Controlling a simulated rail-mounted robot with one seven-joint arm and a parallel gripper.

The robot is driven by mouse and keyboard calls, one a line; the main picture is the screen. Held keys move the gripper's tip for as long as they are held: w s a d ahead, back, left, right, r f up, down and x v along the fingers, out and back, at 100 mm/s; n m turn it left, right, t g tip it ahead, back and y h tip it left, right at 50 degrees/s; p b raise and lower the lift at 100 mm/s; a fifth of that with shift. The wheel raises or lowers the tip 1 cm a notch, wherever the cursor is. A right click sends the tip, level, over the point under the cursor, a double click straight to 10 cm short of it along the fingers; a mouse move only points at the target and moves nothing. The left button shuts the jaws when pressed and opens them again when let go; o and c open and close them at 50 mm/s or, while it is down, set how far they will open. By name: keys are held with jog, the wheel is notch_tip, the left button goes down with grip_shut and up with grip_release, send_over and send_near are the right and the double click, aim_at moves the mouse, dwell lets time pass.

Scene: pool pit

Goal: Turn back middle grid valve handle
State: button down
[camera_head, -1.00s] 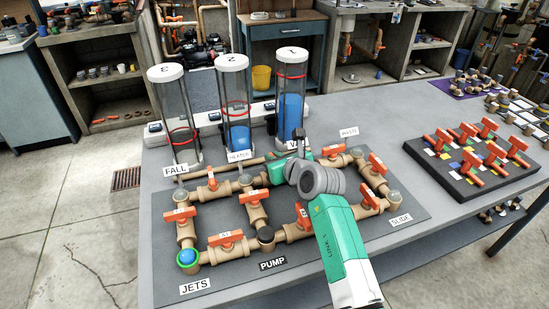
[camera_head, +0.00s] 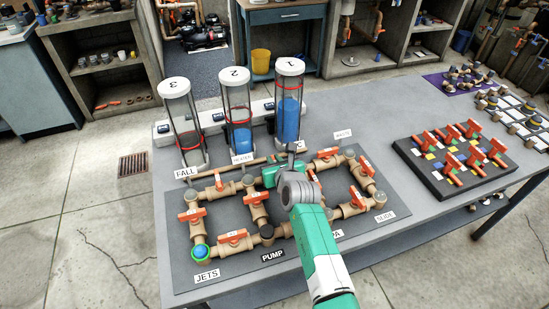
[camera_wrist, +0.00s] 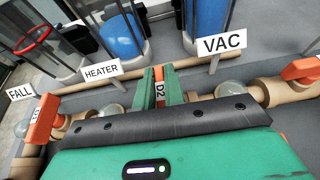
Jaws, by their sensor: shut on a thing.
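The back middle grid valve handle (camera_wrist: 159,90) is orange with a label that appears to read D2. In the wrist view it stands between my two green fingers, its long side pointing away from the camera. My gripper (camera_head: 271,176) is shut on it, and in the head view my wrist and gripper hide most of it. The tan pipe grid lies on a dark board (camera_head: 185,262). In the back row, an orange handle (camera_head: 220,185) sits to the left and another (camera_head: 327,153) to the right.
Three clear tanks (camera_head: 289,115) stand behind the grid, with the HEATER sign (camera_wrist: 101,71) and VAC sign (camera_wrist: 221,44) near the gripper. A black board of spare orange handles (camera_head: 455,158) lies at the right, with bare grey tabletop between it and the grid.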

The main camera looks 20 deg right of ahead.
jog(key=c, duration=1.5)
grip_release()
jog(key=shift+s+r+p, duration=0.3)
jog(key=shift+r+p, duration=0.05)
jog(key=shift+p, duration=0.2)
jog(key=shift+f+p+v, duration=0.1)
jog(key=shift+p+v, duration=1.15)
jog(key=shift+v, duration=0.5)
jog(key=shift+f+p+v, duration=0.15)
jog(key=shift+p+v, duration=1.1)
jog(key=shift+v, duration=0.55)
jog(key=shift+s, duration=0.1)
